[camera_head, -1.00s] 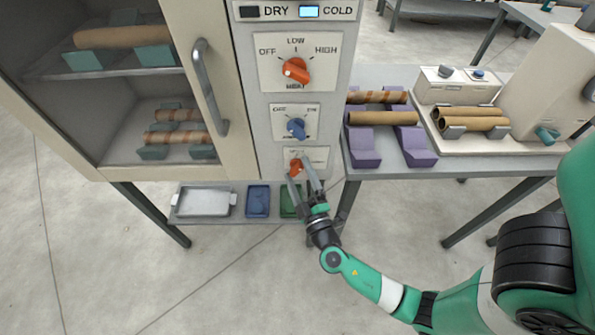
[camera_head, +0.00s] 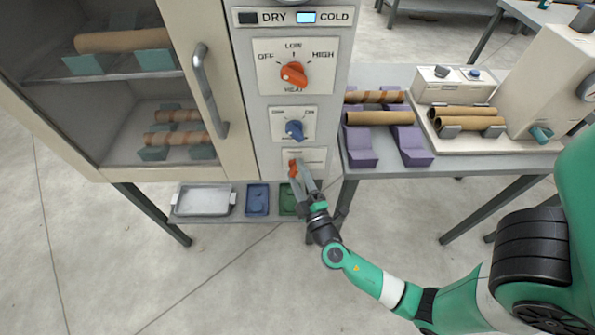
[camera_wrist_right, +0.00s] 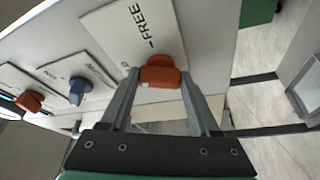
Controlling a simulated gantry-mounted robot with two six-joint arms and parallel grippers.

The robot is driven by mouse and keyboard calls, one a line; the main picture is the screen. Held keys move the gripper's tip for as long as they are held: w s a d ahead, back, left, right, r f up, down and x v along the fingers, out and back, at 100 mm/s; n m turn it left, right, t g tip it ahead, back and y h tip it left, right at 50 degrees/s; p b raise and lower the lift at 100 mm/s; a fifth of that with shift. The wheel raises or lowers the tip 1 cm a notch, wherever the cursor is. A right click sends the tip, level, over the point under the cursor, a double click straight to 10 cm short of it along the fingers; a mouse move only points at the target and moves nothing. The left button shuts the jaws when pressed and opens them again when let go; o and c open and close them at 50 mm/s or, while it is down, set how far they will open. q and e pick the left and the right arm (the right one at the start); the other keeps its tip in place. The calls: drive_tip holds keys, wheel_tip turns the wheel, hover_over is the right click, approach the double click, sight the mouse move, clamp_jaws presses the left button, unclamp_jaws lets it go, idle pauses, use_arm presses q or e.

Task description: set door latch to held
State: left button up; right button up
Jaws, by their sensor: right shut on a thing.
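The door latch is a small orange knob (camera_head: 293,168) on a white plate, lowest on the cabinet's control panel. In the right wrist view the knob (camera_wrist_right: 160,72) stands between my fingers, and its plate (camera_wrist_right: 135,35) reads FREE on one side. Any other marking there is hidden or unreadable. My right gripper (camera_head: 299,169) is shut on the knob, with a finger at each side. The cabinet door (camera_head: 218,75) with its grey handle appears closed. My left gripper is not in view.
A blue knob (camera_head: 294,130) and a larger orange heat knob (camera_head: 293,74) sit above the latch. A shelf below holds a metal tray (camera_head: 203,200) and a blue tray (camera_head: 257,199). A table (camera_head: 475,159) with purple cradles and cardboard tubes stands to the right.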

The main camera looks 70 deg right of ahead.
drive_tip(key=n+p, duration=0.2)
drive_tip(key=p, duration=0.1)
drive_tip(key=shift+r+n+g+y, duration=0.3)
drive_tip(key=shift+n+y, duration=0.1)
drive_tip(key=shift+f+n+y+p, duration=0.15)
drive_tip(key=shift+n+y+p, duration=0.25)
drive_tip(key=shift+n+p, duration=0.7)
drive_tip(key=o, duration=1.4)
drive_tip(key=shift+c, duration=0.2)
